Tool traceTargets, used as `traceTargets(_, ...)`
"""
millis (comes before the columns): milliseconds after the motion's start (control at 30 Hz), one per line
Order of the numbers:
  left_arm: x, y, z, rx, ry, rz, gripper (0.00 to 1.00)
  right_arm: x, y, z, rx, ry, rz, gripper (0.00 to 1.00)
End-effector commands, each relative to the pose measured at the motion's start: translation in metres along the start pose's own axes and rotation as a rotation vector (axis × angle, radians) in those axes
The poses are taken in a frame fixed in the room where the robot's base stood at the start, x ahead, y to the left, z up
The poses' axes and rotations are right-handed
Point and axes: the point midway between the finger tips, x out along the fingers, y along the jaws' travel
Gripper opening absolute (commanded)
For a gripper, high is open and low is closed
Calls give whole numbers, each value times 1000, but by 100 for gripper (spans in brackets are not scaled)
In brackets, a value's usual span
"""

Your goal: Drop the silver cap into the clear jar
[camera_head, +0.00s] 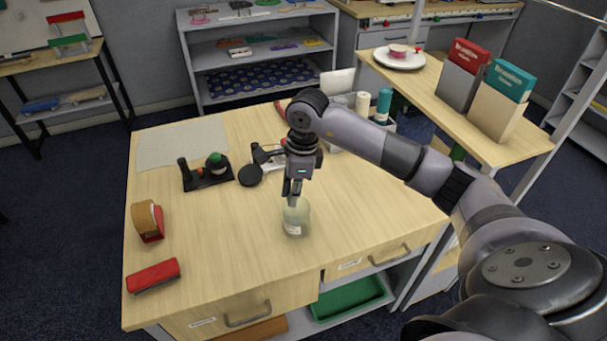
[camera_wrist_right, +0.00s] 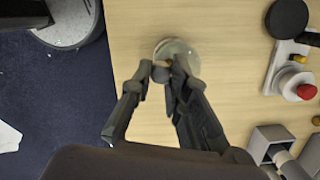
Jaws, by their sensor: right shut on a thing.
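The clear jar (camera_head: 295,220) stands upright on the wooden table near its front edge. It also shows in the right wrist view (camera_wrist_right: 178,47), partly hidden by my fingers. My right gripper (camera_head: 293,201) points down directly over the jar's mouth. In the right wrist view its fingertips (camera_wrist_right: 161,72) are closed around a small grey round piece, the silver cap (camera_wrist_right: 161,75), mostly covered by the fingers. The cap overlaps the jar's rim in that view; I cannot tell whether it is above the rim or inside. My left gripper is not in view.
A tape dispenser (camera_head: 148,221) and a red stapler-like object (camera_head: 153,276) lie at the table's left. A black stand with a green knob (camera_head: 207,171) and a round black disc (camera_head: 249,175) are behind the jar. The table around the jar is clear.

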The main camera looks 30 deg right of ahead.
Motion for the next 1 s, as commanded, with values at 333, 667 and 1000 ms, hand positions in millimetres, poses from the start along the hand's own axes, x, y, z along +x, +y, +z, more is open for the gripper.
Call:
traceTargets(333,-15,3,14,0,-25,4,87,1,-33,-31,495,1,-74,2)
traceTargets(667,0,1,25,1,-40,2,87,27,-34,-36,509,1,-74,2)
traceTargets(1000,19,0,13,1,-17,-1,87,59,-34,-40,506,-1,-76,2)
